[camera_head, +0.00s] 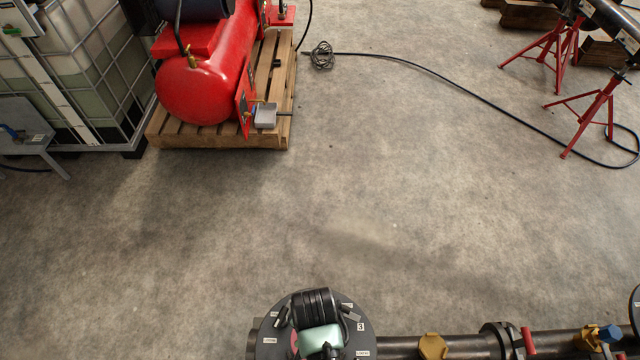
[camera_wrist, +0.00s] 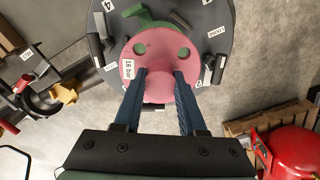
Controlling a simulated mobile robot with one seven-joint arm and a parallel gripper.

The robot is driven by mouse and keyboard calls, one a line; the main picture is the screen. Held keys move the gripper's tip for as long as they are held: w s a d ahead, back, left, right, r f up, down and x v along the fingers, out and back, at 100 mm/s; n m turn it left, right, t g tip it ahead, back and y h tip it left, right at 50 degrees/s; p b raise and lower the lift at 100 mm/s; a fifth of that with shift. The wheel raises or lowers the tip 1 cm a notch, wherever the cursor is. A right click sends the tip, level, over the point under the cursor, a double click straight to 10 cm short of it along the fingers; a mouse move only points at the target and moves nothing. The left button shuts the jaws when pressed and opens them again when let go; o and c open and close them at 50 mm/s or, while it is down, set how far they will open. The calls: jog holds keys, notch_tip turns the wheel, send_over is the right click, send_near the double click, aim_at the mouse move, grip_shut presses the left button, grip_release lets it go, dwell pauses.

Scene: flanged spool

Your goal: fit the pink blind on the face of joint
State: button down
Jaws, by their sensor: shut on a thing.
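The pink blind (camera_wrist: 152,47) is a round disc with two holes, a "16 bar" label and a central hub. My gripper (camera_wrist: 160,76) has its two blue fingers shut on the hub. The face carries black lugs and white number labels. A green piece (camera_wrist: 147,18) shows behind the blind's upper edge. In the head view the dark face (camera_head: 272,328) is at the bottom, largely hidden by my wrist, with a sliver of pink showing.
A dark pipe (camera_head: 460,345) with a brass fitting (camera_head: 432,346) and red handle runs right from the joint. A red compressor (camera_head: 205,85) on a wooden pallet (camera_head: 190,140) stands back left, and red pipe stands (camera_head: 590,120) back right. The floor between is clear, except for a cable.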

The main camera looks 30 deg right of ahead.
jog(key=shift+a+f+b, duration=0.1)
jog(key=shift+f+b, duration=0.45)
jog(key=shift+b, duration=0.05)
notch_tip(320, 180, down, 4)
jog(key=b, duration=0.4)
jog(key=shift+f, duration=0.2)
jog(key=shift+f+b, duration=1)
jog(key=shift+f, duration=0.2)
jog(key=c, duration=0.6)
grip_release()
jog(key=shift+o, duration=1)
jog(key=shift+s, duration=0.1)
jog(key=shift+a+f, duration=0.1)
